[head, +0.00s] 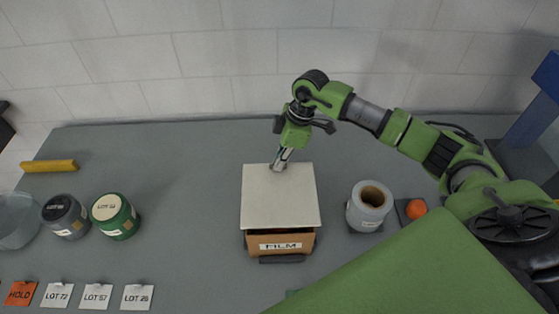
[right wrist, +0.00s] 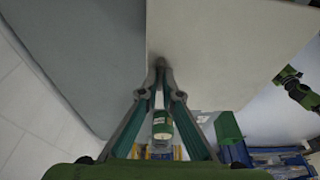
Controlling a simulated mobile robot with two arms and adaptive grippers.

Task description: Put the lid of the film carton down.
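The film carton (head: 262,246) is a brown box with a "FILM" label on its front, standing mid-table. Its pale, flat lid (head: 280,200) is over it, with a dark gap along the near edge; how high it sits is hard to tell. My right gripper (head: 279,165) is at the lid's far edge, pointing down. In the right wrist view, its fingertips (right wrist: 161,66) come together at the edge of the pale lid (right wrist: 225,50), and they look shut on it. The carton's inside is hidden. My left gripper is not in view.
A yellow bar (head: 50,166) lies at back left. The table between is clear.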

